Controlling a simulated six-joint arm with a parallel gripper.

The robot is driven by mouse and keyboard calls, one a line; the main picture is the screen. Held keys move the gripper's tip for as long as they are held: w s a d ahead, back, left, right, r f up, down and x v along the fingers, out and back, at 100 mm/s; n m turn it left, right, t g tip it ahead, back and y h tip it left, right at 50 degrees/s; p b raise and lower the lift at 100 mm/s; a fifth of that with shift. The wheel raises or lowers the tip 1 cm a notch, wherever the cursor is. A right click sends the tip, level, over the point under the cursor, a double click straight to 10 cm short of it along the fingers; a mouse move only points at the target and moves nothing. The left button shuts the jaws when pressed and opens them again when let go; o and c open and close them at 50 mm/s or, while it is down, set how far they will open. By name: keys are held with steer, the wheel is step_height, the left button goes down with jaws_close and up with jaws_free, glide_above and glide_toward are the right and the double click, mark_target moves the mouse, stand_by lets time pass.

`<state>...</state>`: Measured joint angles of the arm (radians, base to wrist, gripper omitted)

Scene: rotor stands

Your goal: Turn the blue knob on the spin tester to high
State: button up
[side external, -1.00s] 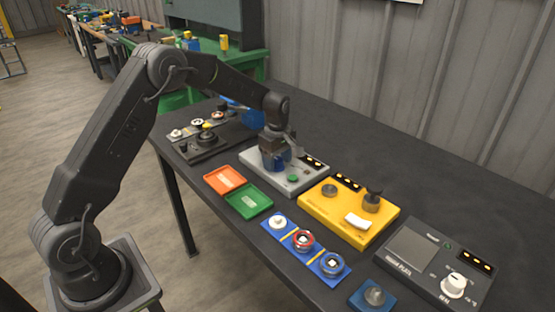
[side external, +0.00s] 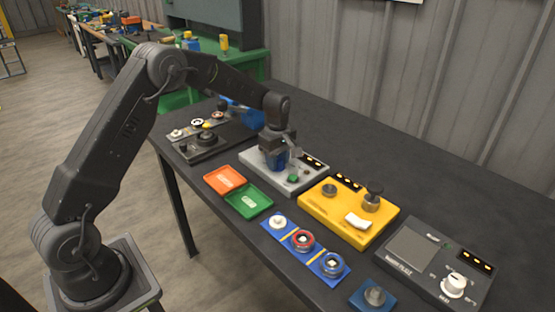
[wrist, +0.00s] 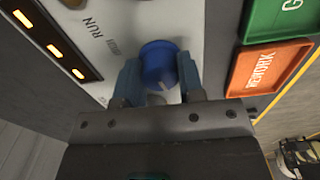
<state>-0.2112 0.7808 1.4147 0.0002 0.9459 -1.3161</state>
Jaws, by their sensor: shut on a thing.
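The spin tester is a light grey box (side external: 306,184) on the dark table in the side external view, with a row of lit amber lamps and a green button (side external: 292,178). The blue knob (wrist: 158,64) shows in the wrist view between the two fingers of my gripper (wrist: 160,80). My gripper is shut on the knob, one finger on each side. In the side external view my gripper (side external: 276,160) points down over the left part of the tester and largely hides the knob.
An orange tray (side external: 226,179) and a green tray (side external: 249,201) lie in front of the tester. A yellow box (side external: 335,218) with knobs stands to its right, and a dark panel of parts (side external: 203,143) to its left. The table's back right is clear.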

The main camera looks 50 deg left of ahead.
steer(key=m, duration=1.1)
steer(key=shift+m, duration=0.3)
steer(key=m, duration=0.3)
steer(key=shift+m, duration=0.4)
steer(key=m, duration=1.1)
steer(key=shift+r+m, duration=0.1)
steer(key=shift+m, duration=0.3)
steer(key=o, duration=0.9)
